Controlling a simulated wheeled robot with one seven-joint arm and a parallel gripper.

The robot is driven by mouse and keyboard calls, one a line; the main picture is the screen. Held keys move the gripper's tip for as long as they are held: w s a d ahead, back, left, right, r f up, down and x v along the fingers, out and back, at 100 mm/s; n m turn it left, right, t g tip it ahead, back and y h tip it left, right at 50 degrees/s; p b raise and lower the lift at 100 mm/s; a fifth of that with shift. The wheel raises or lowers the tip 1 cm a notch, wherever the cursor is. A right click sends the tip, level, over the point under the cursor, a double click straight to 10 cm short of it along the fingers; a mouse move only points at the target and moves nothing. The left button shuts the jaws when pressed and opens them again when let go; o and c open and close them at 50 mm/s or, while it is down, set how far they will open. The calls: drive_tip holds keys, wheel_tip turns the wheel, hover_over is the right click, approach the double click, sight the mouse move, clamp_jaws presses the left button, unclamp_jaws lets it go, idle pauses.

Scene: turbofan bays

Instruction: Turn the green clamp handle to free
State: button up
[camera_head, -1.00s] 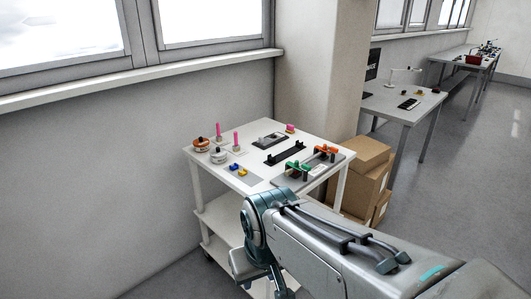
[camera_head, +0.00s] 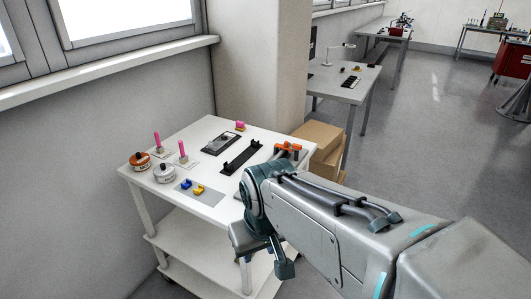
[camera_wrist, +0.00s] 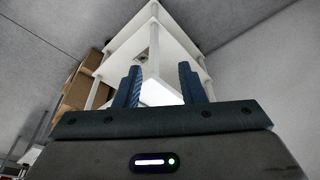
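The green clamp handle is not visible now; my arm covers that part of the white cart's top in the head view. An orange clamp (camera_head: 288,148) shows just beyond my arm at the cart's right edge. My gripper (camera_wrist: 160,80) shows in the wrist view with its two blue fingers apart and nothing between them. It points toward the white cart (camera_wrist: 152,40), seen from below, and touches nothing there.
The cart top (camera_head: 215,130) also holds pink pegs (camera_head: 157,140), round canisters (camera_head: 164,173), blue and yellow pieces (camera_head: 192,187) and a black bracket (camera_head: 241,157). Cardboard boxes (camera_head: 322,140) stand behind the cart. Open floor (camera_head: 430,130) lies to the right.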

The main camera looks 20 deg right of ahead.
drive_tip(key=w+d+r+n+g+p, duration=0.15)
drive_tip(key=w+d, duration=0.25)
drive_tip(key=w, duration=0.5)
drive_tip(key=w+d+r+n, duration=0.2)
drive_tip(key=w+d+r, duration=0.15)
drive_tip(key=w, duration=0.55)
drive_tip(key=w+d+r+n+g+p, duration=0.15)
drive_tip(key=w+d, duration=0.25)
drive_tip(key=w, duration=0.5)
drive_tip(key=w+d+f+n, duration=0.2)
drive_tip(key=w+d+f, duration=0.1)
drive_tip(key=w+d, duration=0.45)
drive_tip(key=f+p, duration=0.1)
drive_tip(key=f, duration=1.2)
drive_tip(key=shift+s+f, duration=0.1)
drive_tip(key=shift+s, duration=0.1)
clamp_jaws()
